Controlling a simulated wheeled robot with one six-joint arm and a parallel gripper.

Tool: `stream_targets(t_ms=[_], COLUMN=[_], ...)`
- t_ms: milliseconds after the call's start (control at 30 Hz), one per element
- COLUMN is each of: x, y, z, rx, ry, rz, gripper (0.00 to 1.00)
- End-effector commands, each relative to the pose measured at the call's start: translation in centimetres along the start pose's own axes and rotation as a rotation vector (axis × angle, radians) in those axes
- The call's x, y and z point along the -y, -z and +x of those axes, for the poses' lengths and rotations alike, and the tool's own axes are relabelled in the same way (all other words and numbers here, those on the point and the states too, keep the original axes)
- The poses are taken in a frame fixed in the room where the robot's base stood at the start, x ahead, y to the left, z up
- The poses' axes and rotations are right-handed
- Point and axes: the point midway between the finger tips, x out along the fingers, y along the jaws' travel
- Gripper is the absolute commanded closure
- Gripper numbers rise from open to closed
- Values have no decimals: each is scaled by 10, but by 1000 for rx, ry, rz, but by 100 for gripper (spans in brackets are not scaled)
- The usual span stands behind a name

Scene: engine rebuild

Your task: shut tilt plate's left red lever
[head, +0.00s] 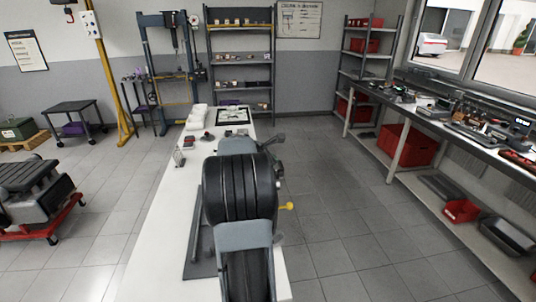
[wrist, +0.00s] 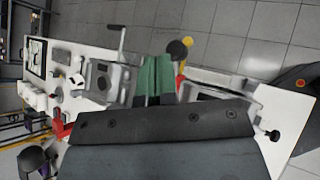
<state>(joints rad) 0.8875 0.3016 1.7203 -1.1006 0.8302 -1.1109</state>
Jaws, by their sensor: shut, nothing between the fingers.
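In the wrist view my gripper (wrist: 156,62) points over the white table, its two green fingers together and empty. One red lever (wrist: 60,126) shows at the left, beside the dark gripper body, which hides part of what lies around it. The fingers are apart from the left red lever. In the head view my arm hides the gripper and levers.
The white table (head: 150,230) runs away from me, with small parts and a tray (head: 233,116) at its far end. A workbench (head: 450,130) stands along the right wall. An engine on a red stand (head: 40,232) is at left.

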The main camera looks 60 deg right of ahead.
Motion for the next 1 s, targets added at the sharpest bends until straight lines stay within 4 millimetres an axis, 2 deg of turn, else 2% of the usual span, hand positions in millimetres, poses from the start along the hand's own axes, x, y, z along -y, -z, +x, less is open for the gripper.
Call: stream_targets(t_ms=[167,400,1000], x=[10,19,28], y=[5,10,19], z=[19,37,51], rx=[1,-116,-116], ry=[2,1,9], rz=[-3,62,59], gripper=[100,100,100])
